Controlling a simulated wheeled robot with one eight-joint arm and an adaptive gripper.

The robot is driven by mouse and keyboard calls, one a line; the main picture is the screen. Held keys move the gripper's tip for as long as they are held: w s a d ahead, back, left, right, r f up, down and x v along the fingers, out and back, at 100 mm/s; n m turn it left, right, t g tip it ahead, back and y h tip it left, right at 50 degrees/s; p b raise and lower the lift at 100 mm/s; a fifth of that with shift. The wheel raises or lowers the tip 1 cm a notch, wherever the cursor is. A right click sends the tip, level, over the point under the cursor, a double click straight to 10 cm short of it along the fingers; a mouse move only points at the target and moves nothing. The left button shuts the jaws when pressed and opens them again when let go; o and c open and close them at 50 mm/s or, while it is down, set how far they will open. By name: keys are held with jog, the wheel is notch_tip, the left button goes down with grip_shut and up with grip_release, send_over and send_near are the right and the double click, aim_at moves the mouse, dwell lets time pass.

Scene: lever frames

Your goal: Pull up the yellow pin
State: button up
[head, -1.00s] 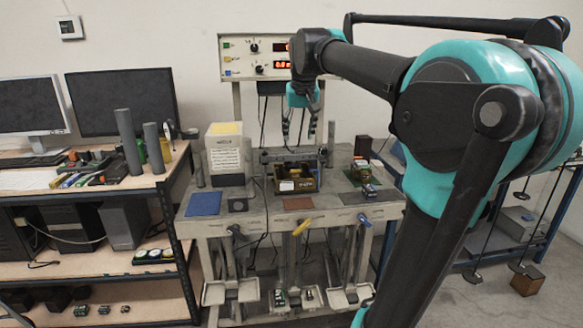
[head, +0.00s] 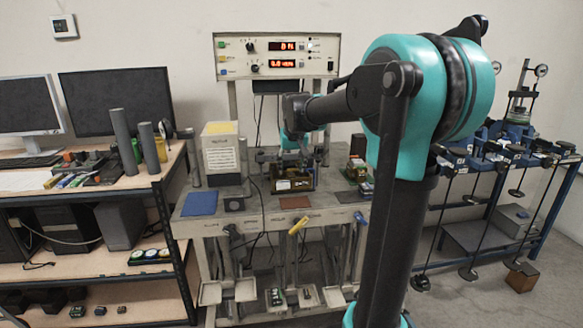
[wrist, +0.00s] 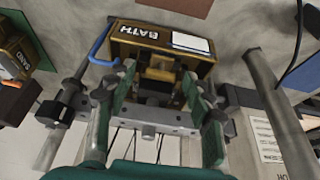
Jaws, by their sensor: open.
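A yellow handle-like pin (head: 299,225) juts out, tilted, from the front edge of the grey workbench (head: 262,222). My gripper (head: 293,165) is low over the back middle of the bench, at a dark yellow box (head: 293,185), well behind the pin. The blue handle (wrist: 99,48) shows beside the box.
A metal bar fixture (wrist: 150,116) and an upright grey post (wrist: 278,110) stand close to the fingers. A white labelled box (head: 221,155) is left on the bench; small parts (head: 358,172) lie right. A blue mat (head: 199,203) lies front left.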

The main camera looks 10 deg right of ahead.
grip_shut()
dwell(0.4)
jog(key=shift+w+r, duration=0.1)
jog(key=shift+r, duration=0.65)
grip_release()
jog(key=v, duration=1.2)
